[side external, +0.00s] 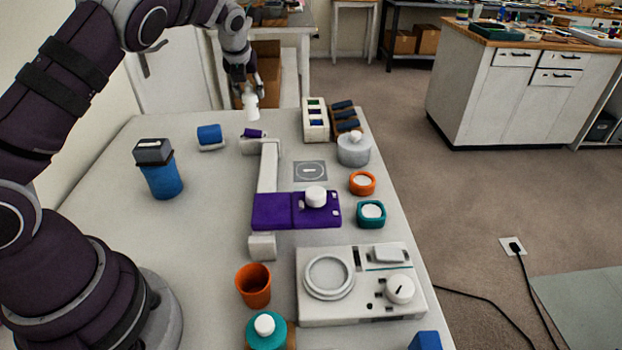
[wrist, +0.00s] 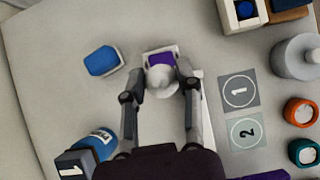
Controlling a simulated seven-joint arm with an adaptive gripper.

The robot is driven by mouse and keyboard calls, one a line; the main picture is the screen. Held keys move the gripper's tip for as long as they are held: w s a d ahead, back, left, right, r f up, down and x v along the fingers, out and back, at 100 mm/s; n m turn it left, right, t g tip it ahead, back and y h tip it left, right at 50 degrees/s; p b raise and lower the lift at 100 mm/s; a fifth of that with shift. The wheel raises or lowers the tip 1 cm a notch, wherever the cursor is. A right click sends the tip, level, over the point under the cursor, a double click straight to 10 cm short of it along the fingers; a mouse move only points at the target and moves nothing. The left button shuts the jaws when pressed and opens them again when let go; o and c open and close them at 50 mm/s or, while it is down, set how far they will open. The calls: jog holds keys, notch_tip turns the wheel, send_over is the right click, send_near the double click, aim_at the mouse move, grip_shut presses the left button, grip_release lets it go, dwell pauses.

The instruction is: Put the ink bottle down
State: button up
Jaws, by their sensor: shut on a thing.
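My gripper (side external: 250,90) is at the far end of the table and is shut on a small white bottle (side external: 251,106), which I take to be the ink bottle. The bottle looks upright and appears held above the table. In the wrist view the bottle (wrist: 162,79) sits between the two fingers and partly covers a purple piece (wrist: 158,58) in a pale holder. That purple piece (side external: 254,133) also shows just below the bottle in the side view. What colour ink the bottle holds cannot be told.
A blue roller (side external: 209,135) lies left of the bottle. A grey pad marked 1 (wrist: 239,90) and a paler pad marked 2 (wrist: 246,131) are bare. A blue container (side external: 162,180) stands at left. A white rack (side external: 315,120) and grey jar (side external: 353,149) stand at right.

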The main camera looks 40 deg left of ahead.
jog(key=s+a+n+g+y, duration=0.3)
jog(key=s+a+n, duration=0.5)
jog(key=s+a, duration=1.05)
jog(key=shift+g+h, duration=0.5)
jog(key=shift+g, duration=0.1)
jog(key=f, duration=0.3)
jog(key=a+f, duration=0.1)
jog(key=f, duration=0.2)
jog(key=a+f, duration=0.1)
jog(key=f, duration=0.2)
jog(key=shift+w+a+f, duration=0.15)
jog(key=shift+f, duration=0.25)
jog(key=shift+f, duration=0.15)
jog(key=o, duration=1)
